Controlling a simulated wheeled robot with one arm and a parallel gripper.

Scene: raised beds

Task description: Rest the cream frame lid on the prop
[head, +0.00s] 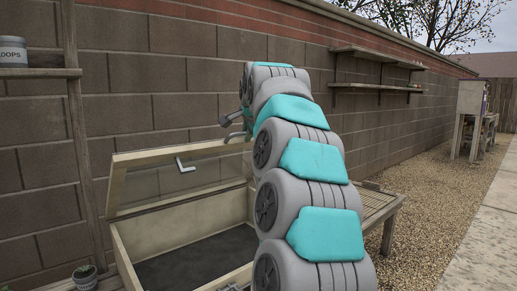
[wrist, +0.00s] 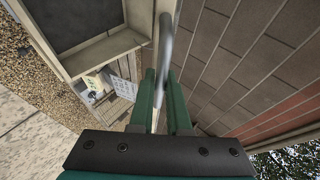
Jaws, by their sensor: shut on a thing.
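The cream frame lid (head: 150,180) is tilted up from the cream cold frame (head: 130,262), its glass panel facing me. A small pale L-shaped piece (head: 184,166) shows against the glass; whether it is the prop, I cannot tell. My gripper (wrist: 160,98) has its green fingers shut on a grey curved bar (wrist: 176,38), apparently the lid's handle. In the head view grey curved metal (head: 233,117) shows by the lid's upper right corner, beside my arm. My arm hides the right end of the frame and much of my gripper.
A brick wall (head: 135,60) stands close behind the frame. A slatted wooden bench (head: 378,203) is to its right, with wall shelves (head: 375,87) above. Gravel (head: 425,200) lies open on the right.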

